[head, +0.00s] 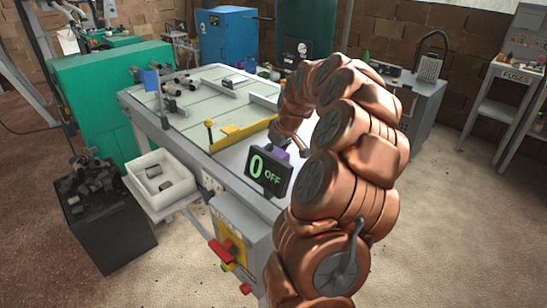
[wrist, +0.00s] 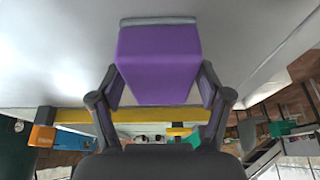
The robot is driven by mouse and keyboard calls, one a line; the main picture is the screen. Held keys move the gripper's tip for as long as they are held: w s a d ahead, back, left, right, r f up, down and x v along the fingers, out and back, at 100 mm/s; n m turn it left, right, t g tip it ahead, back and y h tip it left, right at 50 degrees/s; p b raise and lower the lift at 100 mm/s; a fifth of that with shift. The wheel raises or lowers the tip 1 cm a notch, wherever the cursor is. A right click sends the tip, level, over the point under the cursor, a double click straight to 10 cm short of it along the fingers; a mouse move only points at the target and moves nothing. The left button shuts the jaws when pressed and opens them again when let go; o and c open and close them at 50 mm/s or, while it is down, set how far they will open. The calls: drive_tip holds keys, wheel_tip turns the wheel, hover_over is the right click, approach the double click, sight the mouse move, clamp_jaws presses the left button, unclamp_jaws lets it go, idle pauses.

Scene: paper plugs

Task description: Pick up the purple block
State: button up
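The purple block (wrist: 158,65) fills the upper middle of the wrist view, with a thin grey strip along its top edge. In the head view only a small part of the block (head: 281,152) shows behind the black display. My gripper (wrist: 160,85) has one finger at each side of the block. Both fingertips appear to press against its sides, so the gripper looks shut on it. In the head view my copper arm and the display hide most of the gripper. I cannot tell whether the block touches the table surface.
A yellow bar (head: 241,134) crosses the workbench (head: 218,96). A white tray (head: 176,187) and a dark bin (head: 113,237) stand left. Grey plugs lie at the bench's far left.

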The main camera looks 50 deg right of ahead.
sight(274, 151)
drive_tip(key=c, duration=0.9)
drive_tip(key=shift+o, duration=0.2)
drive_tip(key=shift+r, duration=0.1)
drive_tip(key=shift+r+p, duration=0.35)
drive_tip(key=shift+p, duration=0.25)
drive_tip(key=shift+r+b, duration=0.3)
drive_tip(key=shift+b, duration=0.05)
wheel_tip(274, 151, up, 9)
drive_tip(key=shift+r+b, duration=0.1)
drive_tip(key=shift+b, duration=0.8)
